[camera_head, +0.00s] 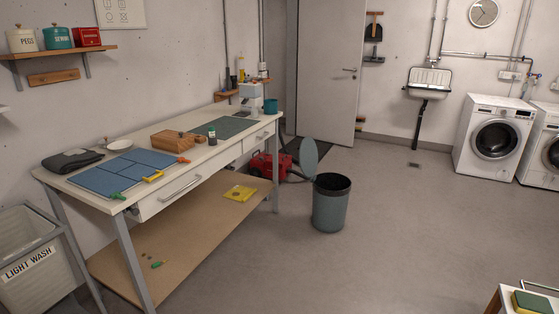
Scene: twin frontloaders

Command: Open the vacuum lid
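A red and black machine, which looks like the vacuum (262,166), sits on the floor behind the far right end of the worktable. The table leg and the table edge hide part of it. It is small in view, and I cannot tell whether its lid is open or shut. Neither my left nor my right gripper is in view.
A grey bin (328,208) with its round lid raised stands on the floor in front of the vacuum. The worktable (130,148) runs along the left wall. A door (328,75) and washing machines (490,140) are farther back. The middle floor is clear.

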